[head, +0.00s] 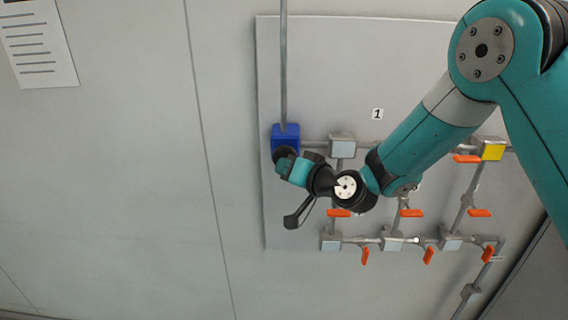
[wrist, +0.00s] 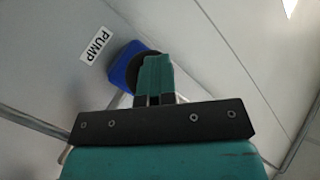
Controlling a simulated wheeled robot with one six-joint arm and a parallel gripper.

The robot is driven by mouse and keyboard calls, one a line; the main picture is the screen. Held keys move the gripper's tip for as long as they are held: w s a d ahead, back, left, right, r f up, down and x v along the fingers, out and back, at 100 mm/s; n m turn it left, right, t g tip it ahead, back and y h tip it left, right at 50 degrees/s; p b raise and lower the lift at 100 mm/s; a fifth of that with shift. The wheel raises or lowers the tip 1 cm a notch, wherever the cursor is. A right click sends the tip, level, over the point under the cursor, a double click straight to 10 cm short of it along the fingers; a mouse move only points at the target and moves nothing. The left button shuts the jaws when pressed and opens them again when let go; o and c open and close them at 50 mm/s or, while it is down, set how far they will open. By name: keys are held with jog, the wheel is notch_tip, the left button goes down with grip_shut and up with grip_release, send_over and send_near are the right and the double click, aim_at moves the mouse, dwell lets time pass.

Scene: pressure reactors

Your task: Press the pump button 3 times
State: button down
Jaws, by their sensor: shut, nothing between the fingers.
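The pump is a blue box (head: 285,134) on the wall panel, at the foot of a vertical pipe. It also shows in the wrist view (wrist: 122,70), beside a white PUMP label (wrist: 97,45). A dark round button (head: 284,154) shows on its front and is partly hidden behind my gripper. My gripper (head: 284,164) is shut and empty, with its teal fingers pointing at the button. In the wrist view the fingertips (wrist: 154,60) overlap the dark button; I cannot tell whether they touch it.
Pipes with grey junction boxes (head: 342,145) and several orange valve handles (head: 411,213) lie right of and below the pump. A yellow box (head: 492,150) sits at the right. A paper sheet (head: 38,42) hangs upper left. The wall left of the panel is clear.

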jog(key=shift+w+d+r, duration=0.1)
jog(key=shift+w, duration=0.45)
dwell(0.5)
jog(key=shift+s+b, duration=0.95)
jog(key=shift+s, duration=1.1)
jog(key=shift+s+a+b, duration=0.2)
jog(key=shift+s+b, duration=0.6)
jog(key=shift+s, duration=1.75)
